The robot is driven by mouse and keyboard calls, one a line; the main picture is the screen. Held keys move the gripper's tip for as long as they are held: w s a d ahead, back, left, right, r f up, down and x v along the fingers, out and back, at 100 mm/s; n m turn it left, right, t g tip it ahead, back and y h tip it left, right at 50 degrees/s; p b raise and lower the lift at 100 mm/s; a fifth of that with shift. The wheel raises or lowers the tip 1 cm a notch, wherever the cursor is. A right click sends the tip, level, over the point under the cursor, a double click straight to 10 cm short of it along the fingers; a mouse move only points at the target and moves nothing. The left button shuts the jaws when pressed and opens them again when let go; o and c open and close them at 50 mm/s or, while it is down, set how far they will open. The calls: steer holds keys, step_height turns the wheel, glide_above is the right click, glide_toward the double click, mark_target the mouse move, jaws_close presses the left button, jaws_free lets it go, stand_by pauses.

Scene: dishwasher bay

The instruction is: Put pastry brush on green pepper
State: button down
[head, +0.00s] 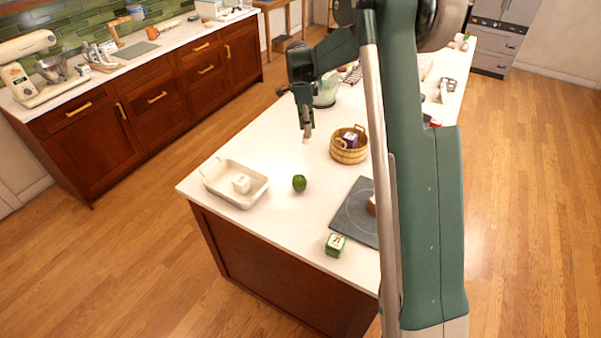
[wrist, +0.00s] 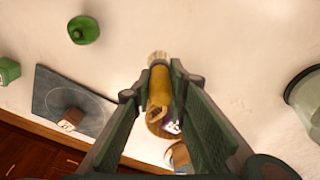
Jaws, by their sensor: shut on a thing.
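The green pepper (head: 299,183) sits on the white island top in the head view, between the baking dish and the dark board. It also shows at the upper left of the wrist view (wrist: 83,30). My gripper (head: 307,126) is above the island, behind the pepper and left of the basket. In the wrist view my gripper (wrist: 162,100) is shut on the pastry brush (wrist: 159,82). The brush has a wooden handle and pale bristles (wrist: 158,57), which point away from the gripper. In the head view the bristle end (head: 306,140) hangs downward, apart from the pepper.
A white baking dish (head: 222,194) with a small white box stands left of the pepper. A wooden basket (head: 338,154) stands to its right. A dark board (head: 343,222) and a green box (head: 335,245) lie nearer. A glass bowl (wrist: 305,92) stands at right in the wrist view.

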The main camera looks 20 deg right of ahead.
steer(key=s+a+r, duration=0.2)
steer(key=s+a, duration=0.1)
steer(key=s, duration=0.4)
steer(key=s+a+r+m, duration=0.1)
steer(key=s+a+r, duration=0.2)
steer(key=s, duration=0.5)
steer(key=shift+a+r, duration=0.15)
steer(key=shift+a, duration=0.5)
steer(key=shift+f, duration=2.95)
steer(key=shift+f, duration=2.05)
steer(key=shift+f, duration=0.15)
